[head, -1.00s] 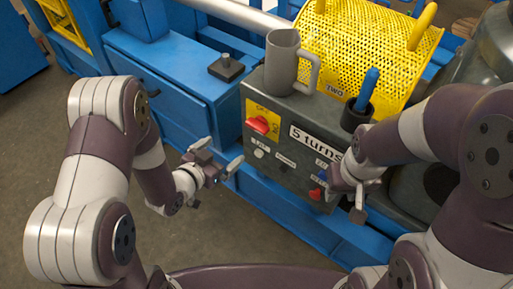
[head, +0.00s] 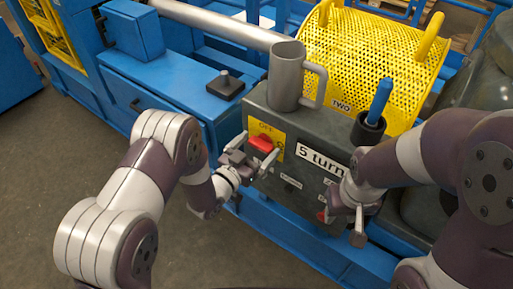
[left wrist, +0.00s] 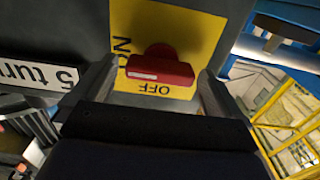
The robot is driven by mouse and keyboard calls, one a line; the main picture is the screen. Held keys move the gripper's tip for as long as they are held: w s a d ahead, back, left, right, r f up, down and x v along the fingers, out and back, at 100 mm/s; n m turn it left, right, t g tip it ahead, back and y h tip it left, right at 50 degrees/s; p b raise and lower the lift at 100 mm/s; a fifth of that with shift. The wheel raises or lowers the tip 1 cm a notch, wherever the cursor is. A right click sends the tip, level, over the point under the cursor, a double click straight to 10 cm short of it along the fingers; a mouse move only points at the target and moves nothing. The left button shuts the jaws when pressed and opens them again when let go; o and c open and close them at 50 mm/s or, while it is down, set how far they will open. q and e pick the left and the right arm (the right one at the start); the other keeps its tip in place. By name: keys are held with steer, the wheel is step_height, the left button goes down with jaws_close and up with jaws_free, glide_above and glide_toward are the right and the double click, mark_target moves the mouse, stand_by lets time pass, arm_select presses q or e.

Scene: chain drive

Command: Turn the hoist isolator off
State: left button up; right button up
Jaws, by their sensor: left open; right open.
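The hoist isolator is a red rotary handle (head: 263,143) on a yellow plate (head: 254,126) on the front of the grey box. The plate reads OFF at its top in the head view. In the left wrist view the red handle (left wrist: 160,70) lies crosswise, its white mark towards the left, the side of the ON lettering. My left gripper (head: 254,151) is open in front of the handle. In the left wrist view its fingers (left wrist: 154,88) stand on either side of the handle, seemingly apart from it. My right gripper (head: 345,222) is open at the box's lower right.
A grey mug (head: 286,78) and a dark cup with a blue handle (head: 375,110) stand on the box (head: 300,198). A second red control (head: 321,215) is near my right gripper. A yellow perforated guard (head: 370,45) is behind. Floor is free at left.

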arm_select(q)
steer(key=c, duration=1)
steer(key=shift+r+n, duration=0.1)
steer(key=shift+n, duration=0.2)
steer(key=n+p, duration=0.1)
steer(key=n, duration=0.3)
steer(key=shift+a, duration=0.1)
steer(key=n+p, duration=0.1)
steer(key=n, duration=0.4)
steer(key=shift+w, duration=0.1)
steer(key=n+p, duration=0.1)
steer(key=n, duration=0.3)
steer(key=shift+a, duration=0.1)
steer(key=shift+w+n+p, duration=0.1)
steer(key=shift+n+p, duration=0.35)
steer(key=shift+n, duration=1.65)
